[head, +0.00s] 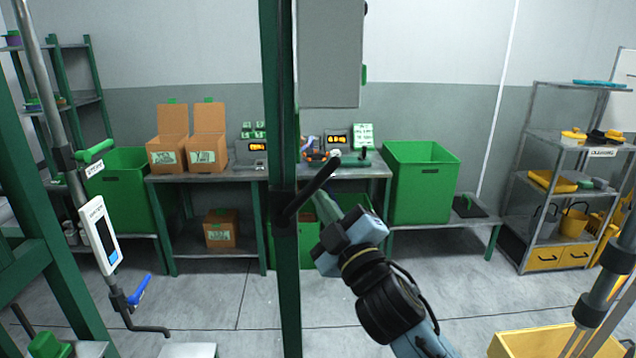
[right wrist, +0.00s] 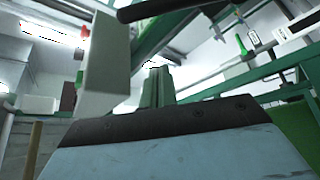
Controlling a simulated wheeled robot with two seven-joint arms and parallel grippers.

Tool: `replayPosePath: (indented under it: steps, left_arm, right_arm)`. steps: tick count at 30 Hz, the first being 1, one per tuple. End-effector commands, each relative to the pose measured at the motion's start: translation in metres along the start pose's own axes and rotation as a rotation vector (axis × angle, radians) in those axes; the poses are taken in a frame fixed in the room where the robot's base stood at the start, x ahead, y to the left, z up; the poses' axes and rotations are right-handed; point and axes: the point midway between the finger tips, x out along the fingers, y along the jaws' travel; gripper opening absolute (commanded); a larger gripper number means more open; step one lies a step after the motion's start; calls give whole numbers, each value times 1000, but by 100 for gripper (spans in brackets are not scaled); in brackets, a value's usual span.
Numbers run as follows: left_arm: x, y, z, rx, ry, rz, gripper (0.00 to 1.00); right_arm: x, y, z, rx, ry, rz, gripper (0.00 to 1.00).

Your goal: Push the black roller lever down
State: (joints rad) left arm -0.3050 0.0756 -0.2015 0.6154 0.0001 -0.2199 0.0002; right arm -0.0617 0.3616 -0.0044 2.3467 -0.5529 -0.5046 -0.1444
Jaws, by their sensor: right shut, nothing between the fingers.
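The black roller lever (head: 312,190) is fixed to a green upright post (head: 287,130). My right gripper (head: 326,207) is shut and empty. It is just below and to the right of the lever in the head view, and I cannot tell whether they touch. In the right wrist view a dark bar, which looks like the lever (right wrist: 155,9), crosses the top edge above the gripper body. My left gripper is not in view.
A grey box (head: 330,55) hangs on the post above the lever. Behind stand a table with cardboard boxes (head: 208,150) and a green bin (head: 420,185). A metal pipe with a blue-handled valve (head: 140,290) is at left. A shelf rack (head: 535,180) stands at right.

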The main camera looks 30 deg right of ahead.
Motion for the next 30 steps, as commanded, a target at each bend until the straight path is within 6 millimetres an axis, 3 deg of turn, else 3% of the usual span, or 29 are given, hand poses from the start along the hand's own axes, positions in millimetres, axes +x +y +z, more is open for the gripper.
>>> replayPosePath:
  steps: [5, 18, 24, 30]
  left_arm:
    - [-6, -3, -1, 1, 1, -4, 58]
    - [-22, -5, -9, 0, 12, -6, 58]
    - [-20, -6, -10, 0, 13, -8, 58]
    - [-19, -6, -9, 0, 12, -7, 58]
  right_arm:
    - [20, 1, -1, -2, 1, 1, 0]
    - [102, 2, -1, -1, 0, 1, 0]
    - [89, -1, 28, -1, -4, -3, 0]
    - [85, -1, 38, 0, -2, -1, 0]
